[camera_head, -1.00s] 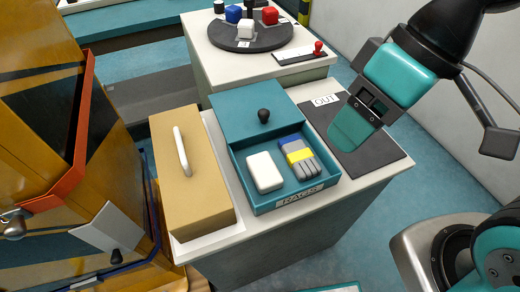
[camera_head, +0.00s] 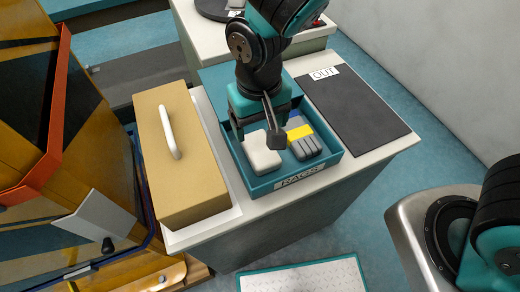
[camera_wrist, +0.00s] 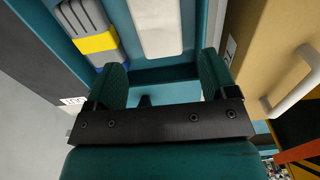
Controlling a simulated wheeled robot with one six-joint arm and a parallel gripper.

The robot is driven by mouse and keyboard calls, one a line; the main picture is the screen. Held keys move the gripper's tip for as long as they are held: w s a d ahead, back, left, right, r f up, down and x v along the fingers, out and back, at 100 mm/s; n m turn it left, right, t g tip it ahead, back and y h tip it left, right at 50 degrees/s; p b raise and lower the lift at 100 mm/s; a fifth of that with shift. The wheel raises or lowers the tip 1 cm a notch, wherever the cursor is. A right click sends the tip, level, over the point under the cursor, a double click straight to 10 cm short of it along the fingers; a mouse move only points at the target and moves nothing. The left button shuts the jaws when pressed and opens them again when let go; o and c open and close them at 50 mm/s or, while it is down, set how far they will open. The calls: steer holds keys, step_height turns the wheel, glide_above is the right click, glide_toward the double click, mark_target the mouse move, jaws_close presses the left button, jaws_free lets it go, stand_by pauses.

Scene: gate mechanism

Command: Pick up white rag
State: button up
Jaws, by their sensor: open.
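The white rag (camera_head: 262,154) is a folded block lying in the left part of the teal box labelled RAGS (camera_head: 318,182). In the wrist view the white rag (camera_wrist: 156,28) lies ahead of my gripper (camera_wrist: 163,80), roughly in line with the gap between its two teal fingers. My gripper (camera_head: 258,112) is open and empty, over the back part of the box. In the head view it hides the rag's far end. I cannot tell the exact height between the fingers and the rag.
A grey rag bundle with yellow and blue bands (camera_head: 304,144) lies right of the white rag. A tan box with a white handle (camera_head: 180,165) stands left of the teal box. A dark, empty mat by the OUT label (camera_head: 355,110) lies to the right.

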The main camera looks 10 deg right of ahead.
mark_target(260, 148)
step_height(260, 148, down, 9)
steer(key=shift+d+f, duration=0.1)
steer(key=shift+f, duration=0.05)
steer(key=c, duration=0.7)
